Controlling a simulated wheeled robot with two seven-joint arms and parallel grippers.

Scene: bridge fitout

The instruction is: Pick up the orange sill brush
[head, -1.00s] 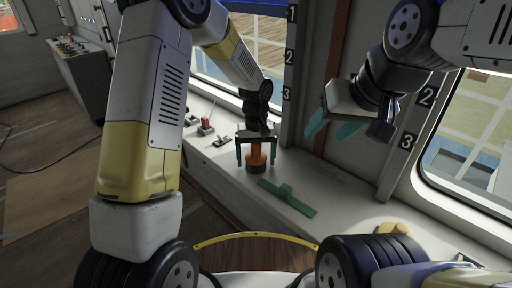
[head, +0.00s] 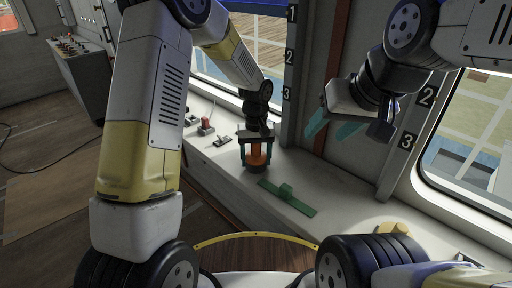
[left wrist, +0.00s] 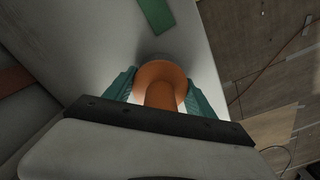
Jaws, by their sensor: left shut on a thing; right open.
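The orange sill brush (head: 257,158) stands upright on the white sill (head: 330,186), its round base on or very close to the surface. My left gripper (head: 256,153) is above it, with its teal fingers shut on the brush from both sides. In the left wrist view the brush (left wrist: 160,88) sits between the two fingers (left wrist: 160,95), its round orange base and upright handle showing. My right gripper (head: 326,118) is open and empty, raised above the sill at the right, in front of the wall between the windows.
A green T-shaped tool (head: 287,196) lies on the sill just right of the brush. A small grey item (head: 222,141) and a red-topped item (head: 206,126) are on the sill to the left. A yellowish object (head: 394,228) lies nearer on the right.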

